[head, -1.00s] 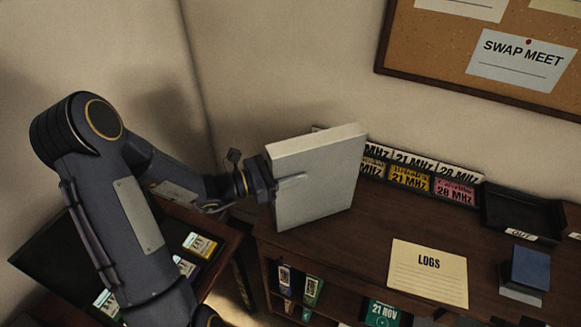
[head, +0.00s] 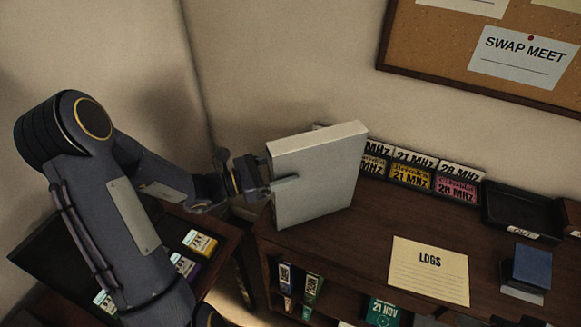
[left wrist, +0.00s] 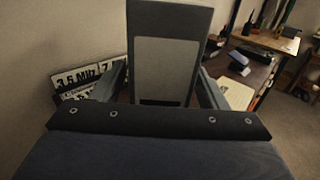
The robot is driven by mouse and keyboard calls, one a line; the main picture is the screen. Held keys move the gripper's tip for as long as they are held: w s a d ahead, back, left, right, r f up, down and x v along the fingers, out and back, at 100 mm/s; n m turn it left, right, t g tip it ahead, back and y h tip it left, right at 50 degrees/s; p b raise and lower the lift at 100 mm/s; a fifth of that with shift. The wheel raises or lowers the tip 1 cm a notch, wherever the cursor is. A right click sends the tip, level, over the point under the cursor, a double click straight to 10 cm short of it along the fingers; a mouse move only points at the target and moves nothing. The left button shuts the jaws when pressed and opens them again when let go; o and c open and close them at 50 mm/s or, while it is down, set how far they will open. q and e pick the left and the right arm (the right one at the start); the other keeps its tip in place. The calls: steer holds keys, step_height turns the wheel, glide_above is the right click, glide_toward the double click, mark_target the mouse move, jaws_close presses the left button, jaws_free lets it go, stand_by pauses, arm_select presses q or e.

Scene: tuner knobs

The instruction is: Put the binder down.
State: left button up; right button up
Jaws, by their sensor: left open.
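The binder (head: 322,180) is a pale grey, thick slab. It stands upright on the left end of the dark wooden cabinet top, its lower edge appearing to touch the wood. My left gripper (head: 278,172) is open at its left edge, with one finger in front of the binder's near face. In the left wrist view the binder (left wrist: 165,65) shows its edge side between the two spread fingers, with gaps on both sides. The tip of the far finger is hidden behind the binder in the head view.
Frequency cards (head: 425,178) stand along the wall behind. A black tray (head: 520,212), a LOGS sheet (head: 430,268) and a blue box (head: 531,268) lie to the right. Shelves below hold several binders. A low dark stand with coloured labelled items (head: 200,243) is at left.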

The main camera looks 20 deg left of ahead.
arm_select(q)
steer(key=b+v, duration=0.2)
steer(key=v, duration=0.7)
steer(key=s+d+r+m+g+y, duration=0.2)
steer(key=s+d+r+m+g, duration=0.1)
steer(key=s+d+m+g, duration=0.9)
steer(key=s+a+f+m+t+y, duration=0.1)
steer(key=s+a+m+t+y, duration=0.2)
steer(key=m, duration=1)
steer(key=shift+s+a+t+y, duration=0.35)
steer(key=shift+s+t+y, duration=0.85)
steer(key=shift+y, duration=1)
